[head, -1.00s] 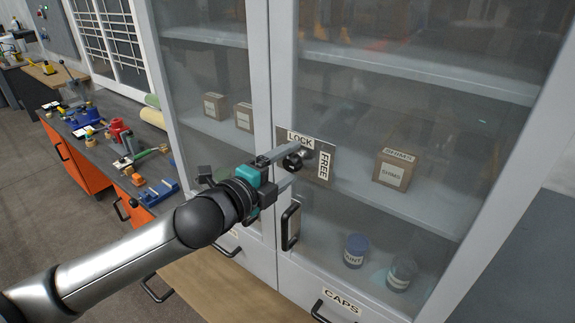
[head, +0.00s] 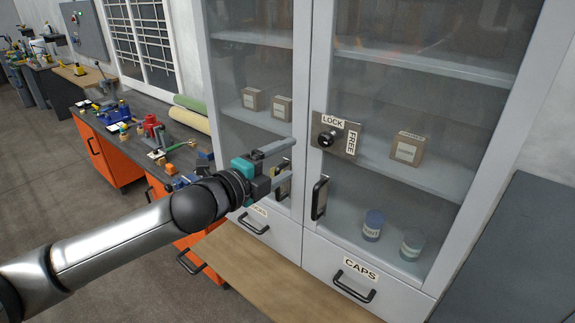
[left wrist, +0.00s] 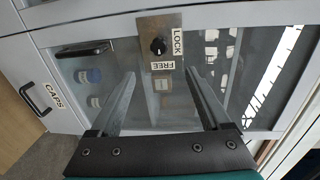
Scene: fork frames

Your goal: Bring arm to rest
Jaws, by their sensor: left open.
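My left gripper (head: 291,158) is open and empty, in front of the glass cabinet, with its fingers pointing right. It is left of and a little below the dark round knob (head: 327,138) and apart from it. The knob sits on a metal plate (head: 348,148) with the labels LOCK and FREE. In the left wrist view the knob (left wrist: 158,46) shows beyond the two spread fingertips (left wrist: 160,74), with nothing between them. Which label the knob points to is too small to tell. My right gripper is not in view.
The cabinet doors look closed, with a black handle (head: 319,198) below the plate. Boxes and jars stand behind the glass. A drawer marked CAPS (head: 354,281) is below. A wooden ledge (head: 270,280) lies in front. A cluttered workbench (head: 125,143) stands at left. Open floor lies at lower left.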

